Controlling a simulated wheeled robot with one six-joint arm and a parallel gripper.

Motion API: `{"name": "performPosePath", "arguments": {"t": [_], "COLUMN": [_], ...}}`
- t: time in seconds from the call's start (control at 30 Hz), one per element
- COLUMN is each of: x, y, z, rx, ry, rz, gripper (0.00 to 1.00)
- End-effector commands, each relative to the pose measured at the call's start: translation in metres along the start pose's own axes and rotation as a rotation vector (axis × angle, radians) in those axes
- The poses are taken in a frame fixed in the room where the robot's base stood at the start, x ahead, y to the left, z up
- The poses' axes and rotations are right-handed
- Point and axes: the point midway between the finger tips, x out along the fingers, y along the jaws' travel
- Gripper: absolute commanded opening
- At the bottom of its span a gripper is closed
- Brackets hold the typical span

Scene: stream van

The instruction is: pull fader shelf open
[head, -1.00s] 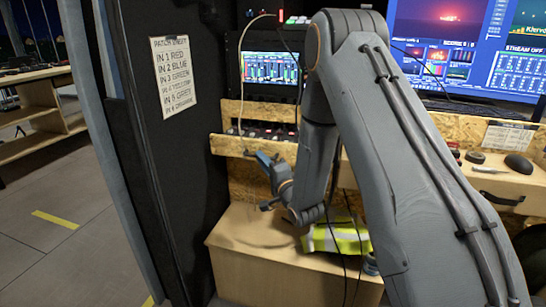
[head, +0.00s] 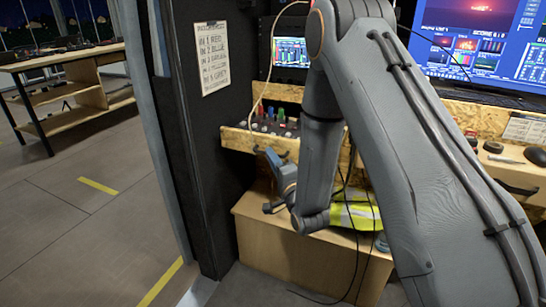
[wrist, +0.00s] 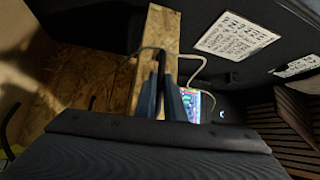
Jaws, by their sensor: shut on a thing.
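The fader shelf (head: 236,139) is a pale wooden drawer below the small mixer screen. It stands out from the wall, and colored faders and knobs show on its top. My gripper (head: 263,155) is at the middle of its front, shut on the shelf's dark handle (head: 284,155). The far side of the grip is hidden by my gripper and arm. In the wrist view, the blue fingers of my gripper (wrist: 162,98) stand close together against a pale wooden board, with a dark strip between them.
A wooden box (head: 300,250) stands below the shelf with a yellow-green vest (head: 355,214) on it. A dark door panel (head: 195,140) with a patch sheet (head: 207,58) stands close on the left. A desk (head: 505,160) is at right. Floor at left is open.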

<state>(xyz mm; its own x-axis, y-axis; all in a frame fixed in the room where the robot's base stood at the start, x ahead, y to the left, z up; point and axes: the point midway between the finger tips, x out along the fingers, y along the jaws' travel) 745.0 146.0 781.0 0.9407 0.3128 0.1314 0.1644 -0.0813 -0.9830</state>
Motion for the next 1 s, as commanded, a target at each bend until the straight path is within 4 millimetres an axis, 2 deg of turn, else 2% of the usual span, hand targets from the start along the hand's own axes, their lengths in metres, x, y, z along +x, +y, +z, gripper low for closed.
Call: {"name": "performPosePath", "arguments": {"t": [0.23,0.27,0.37,0.73,1.0], "x": [-0.001,-0.001,0.000,-0.005,-0.046], "y": [0.001,0.001,0.001,0.001,0.001], "z": [0.001,0.001,0.001,0.001,0.001], "rx": [0.000,0.000,0.000,0.000,0.000], "ry": [0.000,0.000,0.000,-0.001,0.000], "rz": [0.003,0.003,0.002,0.003,0.004], "gripper": [0.00,0.12,0.28,0.28,0.28]}}
